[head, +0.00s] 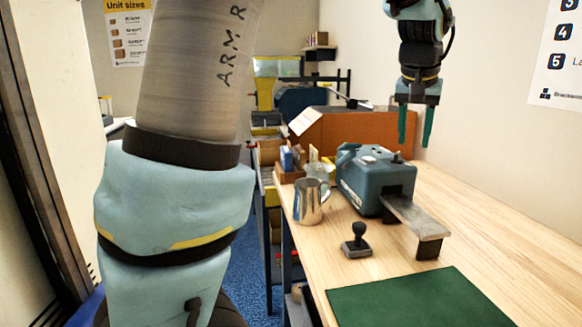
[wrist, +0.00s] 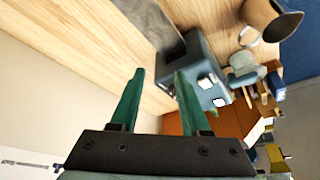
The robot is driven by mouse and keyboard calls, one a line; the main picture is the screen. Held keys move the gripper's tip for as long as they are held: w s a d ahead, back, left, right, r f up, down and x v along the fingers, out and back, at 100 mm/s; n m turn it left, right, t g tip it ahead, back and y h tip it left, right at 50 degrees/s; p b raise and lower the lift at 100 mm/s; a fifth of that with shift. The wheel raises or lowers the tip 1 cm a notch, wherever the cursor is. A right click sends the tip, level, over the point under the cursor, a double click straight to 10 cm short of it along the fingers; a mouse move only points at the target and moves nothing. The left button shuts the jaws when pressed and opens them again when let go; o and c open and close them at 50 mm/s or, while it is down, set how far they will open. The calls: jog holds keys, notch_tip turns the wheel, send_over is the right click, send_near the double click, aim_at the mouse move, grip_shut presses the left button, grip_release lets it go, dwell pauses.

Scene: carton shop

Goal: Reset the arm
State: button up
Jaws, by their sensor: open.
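My gripper (head: 415,124) hangs at the upper right in the head view, above the far part of the wooden bench. Its two green fingers point down, stand apart and hold nothing. In the wrist view my gripper (wrist: 157,98) is also open, with bench and the blue machine beyond its fingers. My arm's large links fill the left of the head view and hide part of the room behind.
On the bench (head: 468,235) stand a blue machine (head: 362,180) with a grey plate, a metal jug (head: 308,202), a black stamp (head: 356,241) and a green mat (head: 415,303). A brown carton (head: 365,135) stands behind. A wall lies close right of my gripper.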

jog(key=a+f+n+g+y, duration=0.1)
jog(key=a+f, duration=0.5)
jog(key=a, duration=0.4)
jog(key=a+f+n, duration=0.2)
jog(key=a+f, duration=0.4)
jog(key=a, duration=0.4)
jog(key=s+a+f+n, duration=0.1)
jog(key=s+a+f, duration=0.2)
jog(key=a, duration=0.3)
jog(key=s+a+f+n+g+y, duration=0.1)
jog(key=s+a+f, duration=0.3)
jog(key=s+a, duration=0.2)
jog(key=shift+s+a+f, duration=0.25)
jog(key=shift+a, duration=0.1)
